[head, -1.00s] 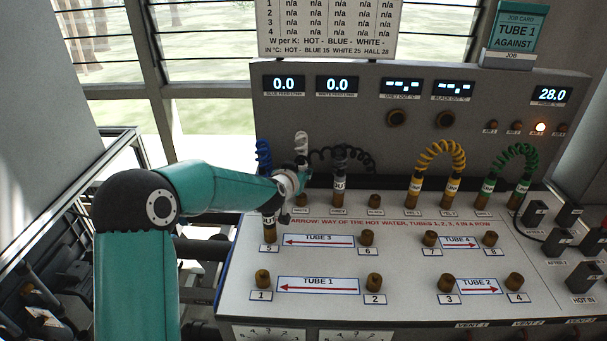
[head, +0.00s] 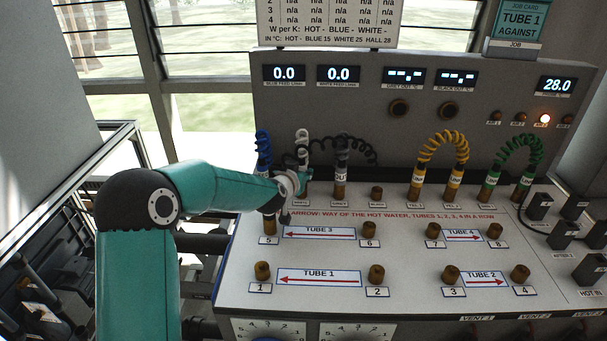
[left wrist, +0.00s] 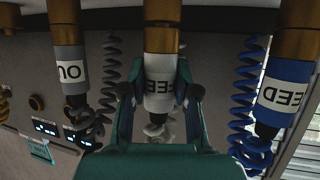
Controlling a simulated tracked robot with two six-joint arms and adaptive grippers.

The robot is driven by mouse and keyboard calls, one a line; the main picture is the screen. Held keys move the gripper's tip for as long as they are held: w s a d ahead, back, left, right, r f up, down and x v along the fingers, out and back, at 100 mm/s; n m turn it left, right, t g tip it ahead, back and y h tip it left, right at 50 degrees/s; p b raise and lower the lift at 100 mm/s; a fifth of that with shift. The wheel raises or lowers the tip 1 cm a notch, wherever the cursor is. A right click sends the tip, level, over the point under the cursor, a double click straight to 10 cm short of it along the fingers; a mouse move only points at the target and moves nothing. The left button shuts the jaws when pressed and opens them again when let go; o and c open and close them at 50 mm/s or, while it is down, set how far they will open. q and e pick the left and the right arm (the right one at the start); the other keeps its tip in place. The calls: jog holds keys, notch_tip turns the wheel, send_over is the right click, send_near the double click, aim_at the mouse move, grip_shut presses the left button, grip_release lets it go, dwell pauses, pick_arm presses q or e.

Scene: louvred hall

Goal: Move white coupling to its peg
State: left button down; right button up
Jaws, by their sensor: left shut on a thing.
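The white coupling (left wrist: 160,85), marked FEED, stands between the fingers of my left gripper (left wrist: 160,93) in the left wrist view. The gripper is shut on it. A brass peg (left wrist: 162,38) lines up with the coupling and seems to meet its end. In the head view my left gripper (head: 298,185) is at the back-row WHITE place and hides most of the coupling. The white coiled hose (head: 302,148) rises behind it. My right gripper is not in view.
The blue coupling (left wrist: 285,88) and grey coupling (left wrist: 70,70) flank the white one closely. Front pegs 1 (head: 262,271) and 2 (head: 376,274) are bare, with a left-pointing TUBE 1 arrow (head: 318,279) between them. The job card (head: 517,22) reads TUBE 1 AGAINST.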

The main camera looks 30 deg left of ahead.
pick_arm(q)
jog(key=c, duration=0.8)
grip_release()
jog(key=shift+s+d+r+p, duration=0.1)
jog(key=shift+s+r+p, duration=0.15)
jog(key=shift+r+p, duration=0.25)
jog(key=s+r+p, duration=0.2)
jog(key=r, duration=0.1)
jog(key=s+d+r, duration=0.1)
jog(key=r, duration=0.1)
jog(key=shift+s+p, duration=0.25)
jog(key=shift+p, duration=0.15)
